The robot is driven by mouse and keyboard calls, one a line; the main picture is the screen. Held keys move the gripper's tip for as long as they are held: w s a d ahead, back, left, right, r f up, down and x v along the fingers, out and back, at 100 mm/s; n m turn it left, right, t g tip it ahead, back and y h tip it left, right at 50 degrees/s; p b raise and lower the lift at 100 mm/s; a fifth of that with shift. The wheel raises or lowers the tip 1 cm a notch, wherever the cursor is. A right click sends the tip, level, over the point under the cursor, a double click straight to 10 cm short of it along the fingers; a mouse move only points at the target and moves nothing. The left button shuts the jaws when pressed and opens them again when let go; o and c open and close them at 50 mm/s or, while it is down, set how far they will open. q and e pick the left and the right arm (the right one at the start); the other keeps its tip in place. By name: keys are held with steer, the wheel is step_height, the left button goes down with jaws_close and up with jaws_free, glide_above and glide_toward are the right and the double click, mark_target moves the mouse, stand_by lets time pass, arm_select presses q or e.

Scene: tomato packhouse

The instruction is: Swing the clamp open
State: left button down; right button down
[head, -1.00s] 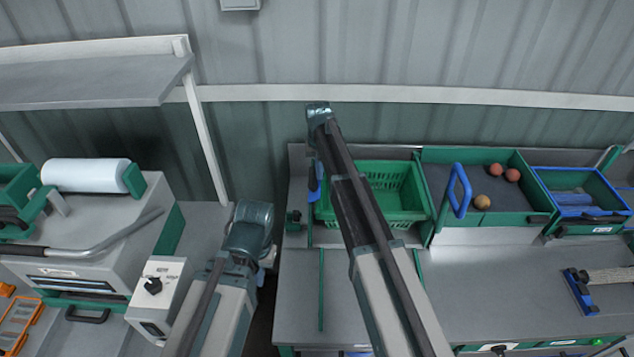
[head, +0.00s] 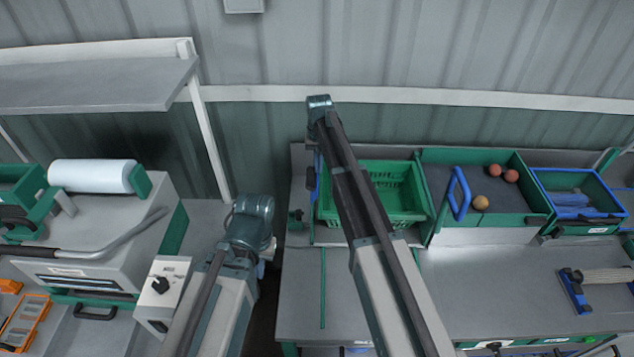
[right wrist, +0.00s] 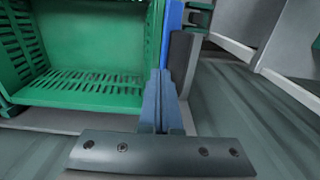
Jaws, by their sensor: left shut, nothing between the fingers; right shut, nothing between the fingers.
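A blue upright bar (right wrist: 174,30), which looks like the clamp's arm, stands along the side of the green crate (right wrist: 92,95) in the right wrist view. A dark pad or block (right wrist: 181,52) is beside it. In the head view a blue piece (head: 311,178) shows at the crate's left edge, partly behind my right arm. My right gripper (right wrist: 161,78) is shut and empty, its tips at the lower end of the blue bar; I cannot tell whether they touch. In the head view it is hidden. My left arm is in the head view, but its gripper is hidden.
A small green fitting (head: 295,215) sits at the bench's left edge. A grey tray (head: 480,222) with a blue handle (head: 459,192) and round fruit stands right of the green crate (head: 405,212). A machine with a white roll (head: 92,176) is at left.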

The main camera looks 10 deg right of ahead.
mark_target(314, 177)
steer(key=d, duration=0.2)
steer(key=s+d, duration=0.1)
steer(key=d, duration=0.2)
steer(key=shift+s+d, duration=0.1)
steer(key=shift+d, duration=0.15)
steer(key=shift+f, duration=0.1)
stand_by(0.4)
step_height(314, 177, down, 5)
steer(key=b, duration=0.5)
stand_by(0.3)
steer(key=shift+a, duration=0.1)
steer(key=shift+w+a, duration=0.25)
steer(key=shift+a, duration=0.85)
steer(key=shift+w+a, duration=0.2)
steer(key=shift+a, duration=0.95)
steer(key=shift+w+a, duration=0.25)
steer(key=shift+a, duration=0.85)
step_height(314, 177, up, 9)
steer(key=d+p, duration=0.2)
steer(key=p, duration=0.6)
steer(key=shift+s+p, duration=0.2)
steer(key=shift+p, duration=0.2)
